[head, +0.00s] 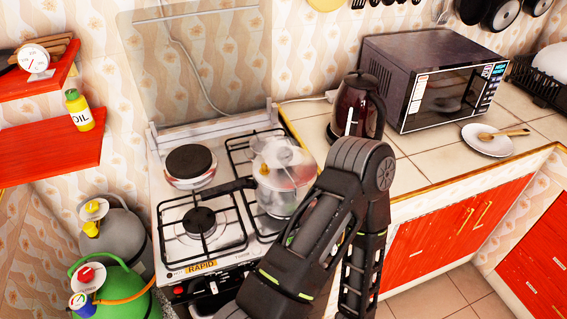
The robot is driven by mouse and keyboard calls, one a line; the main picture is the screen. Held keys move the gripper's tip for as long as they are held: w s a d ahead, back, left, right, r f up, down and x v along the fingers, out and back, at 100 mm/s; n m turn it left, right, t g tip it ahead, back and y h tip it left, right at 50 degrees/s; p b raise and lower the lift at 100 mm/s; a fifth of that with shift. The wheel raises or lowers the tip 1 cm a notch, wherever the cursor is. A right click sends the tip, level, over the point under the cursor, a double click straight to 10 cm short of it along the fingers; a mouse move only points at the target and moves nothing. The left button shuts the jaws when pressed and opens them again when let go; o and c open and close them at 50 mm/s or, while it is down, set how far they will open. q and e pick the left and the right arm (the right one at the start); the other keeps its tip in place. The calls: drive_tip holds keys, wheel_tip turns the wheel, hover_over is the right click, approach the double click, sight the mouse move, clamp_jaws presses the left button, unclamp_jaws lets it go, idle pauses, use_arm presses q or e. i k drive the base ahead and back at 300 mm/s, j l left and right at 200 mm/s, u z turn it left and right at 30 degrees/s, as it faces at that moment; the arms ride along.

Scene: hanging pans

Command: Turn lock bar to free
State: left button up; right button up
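A silver pot (270,200) with a shiny domed lid (283,163) stands on the right side of the white gas stove (165,225). A black handle (232,187) sticks out from it to the left, over the stove. I cannot make out a separate lock bar on the pot or anywhere else. One of my dark arms, bent at the elbow, rises in front of the pot's right side and hides part of it and the stove's front right. Neither gripper shows in the head view.
A dark kettle (358,107) and a microwave (430,80) stand on the tiled counter (410,170) right of the stove. A plate with a spoon (487,140) lies there too. Gas cylinders (118,275) stand left of the stove, below a red shelf (50,150) with an oil bottle (78,110).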

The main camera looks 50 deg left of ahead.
sight(294, 177)
drive_tip(key=i+j+u, duration=0.1)
drive_tip(key=u, duration=1.85)
drive_tip(key=k+l, duration=0.1)
drive_tip(key=l, duration=0.4)
